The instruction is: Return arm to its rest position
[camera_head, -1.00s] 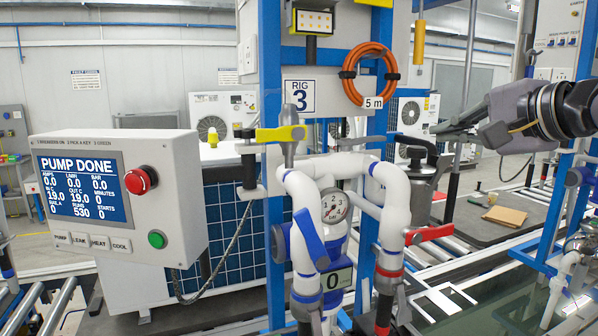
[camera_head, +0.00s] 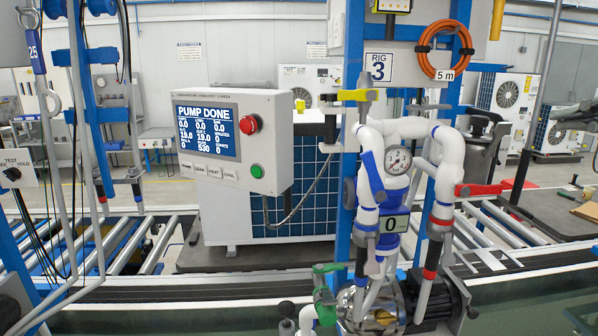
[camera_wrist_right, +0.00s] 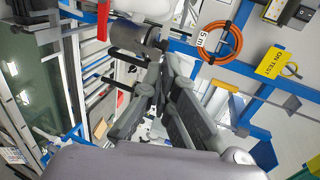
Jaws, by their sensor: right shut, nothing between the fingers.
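My right gripper (camera_wrist_right: 163,78) shows in the right wrist view. Its two dark grey fingers point away from the camera and come together near their tips, with nothing between them. In the head view I cannot make out my right arm or gripper. My left gripper is not in view. In the wrist view the orange hose coil (camera_wrist_right: 220,43) hangs to the right of the fingers, and a yellow tag (camera_wrist_right: 272,64) is farther right.
In the head view the pump rig's white pipes and gauge (camera_head: 398,160) stand right of centre. The control panel (camera_head: 236,138) reads PUMP DONE. Blue posts (camera_head: 92,110) and hanging cables stand at the left. Roller conveyors (camera_head: 140,243) run across behind a dark green surface.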

